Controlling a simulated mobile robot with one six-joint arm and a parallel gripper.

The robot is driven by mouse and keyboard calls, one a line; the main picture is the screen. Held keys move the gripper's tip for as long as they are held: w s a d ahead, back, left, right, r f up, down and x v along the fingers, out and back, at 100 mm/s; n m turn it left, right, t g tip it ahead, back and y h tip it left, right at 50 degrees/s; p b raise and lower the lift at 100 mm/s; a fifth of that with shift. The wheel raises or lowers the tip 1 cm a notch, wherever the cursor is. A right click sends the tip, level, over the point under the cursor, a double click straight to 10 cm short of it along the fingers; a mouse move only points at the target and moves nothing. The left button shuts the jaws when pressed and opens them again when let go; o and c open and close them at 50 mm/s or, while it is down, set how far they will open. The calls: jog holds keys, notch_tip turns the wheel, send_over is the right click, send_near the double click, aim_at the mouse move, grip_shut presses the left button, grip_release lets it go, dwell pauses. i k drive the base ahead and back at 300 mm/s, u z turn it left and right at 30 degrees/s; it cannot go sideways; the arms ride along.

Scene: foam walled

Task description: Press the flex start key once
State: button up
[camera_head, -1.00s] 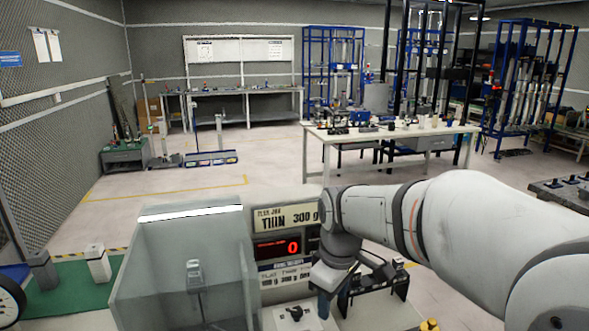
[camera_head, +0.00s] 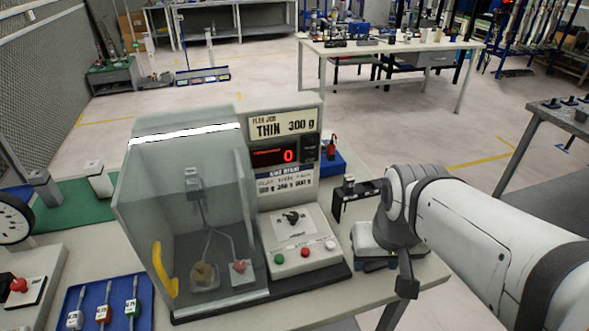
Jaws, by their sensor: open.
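The flex test machine stands on the bench, with a sign (camera_head: 283,124) reading THIN 300 g and a red display (camera_head: 274,156) showing 0. Its sloped front panel (camera_head: 296,240) carries a dark rotary knob (camera_head: 292,217) and a row of keys: a green key (camera_head: 279,259), a red key (camera_head: 305,252) and a pale key with a reddish edge (camera_head: 330,245). The key labels are too small to read. My gripper (camera_head: 407,290) points down to the right of the panel, apart from the keys, open and empty. Its fingertips are small and dark here.
A clear guard box (camera_head: 180,215) with a yellow handle (camera_head: 164,270) encloses the fixture left of the panel. A black bracket (camera_head: 357,192) and a grey-white item (camera_head: 372,238) lie near my gripper. A blue tray (camera_head: 68,310), a red button box (camera_head: 25,290) and a dial (camera_head: 10,220) stand left.

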aim_at(279, 259)
jog(key=z, duration=0.05)
jog(key=k, duration=1)
jog(key=u, duration=0.3)
jog(key=i, duration=0.7)
jog(key=u, duration=0.25)
